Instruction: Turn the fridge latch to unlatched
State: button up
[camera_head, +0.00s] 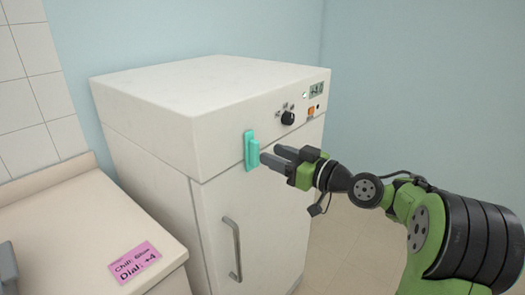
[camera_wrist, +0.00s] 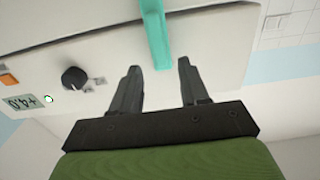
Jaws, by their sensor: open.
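The fridge (camera_head: 160,110) is a white cabinet with a vertical metal door handle (camera_head: 234,250). Its latch (camera_head: 251,151) is a teal piece standing upright on the front, across the seam between the top panel and the door. My gripper (camera_head: 272,155) is open at the right of the latch, with its fingers pointing at it. In the wrist view the latch (camera_wrist: 154,32) reaches down from the top edge, and its end lies between the two fingertips (camera_wrist: 159,68) or just beyond them. I cannot tell whether the fingers touch it.
A black dial (camera_head: 288,118), an orange switch (camera_head: 311,112) and a small display (camera_head: 316,90) sit on the panel right of the latch. A counter (camera_head: 60,235) with a pink note (camera_head: 134,262) stands at the left. Floor shows at the right of the fridge.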

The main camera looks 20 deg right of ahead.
aim_at(258, 149)
jog(key=x, duration=0.4)
jog(key=shift+w+a, duration=0.15)
jog(key=shift+w, duration=0.15)
grip_shut()
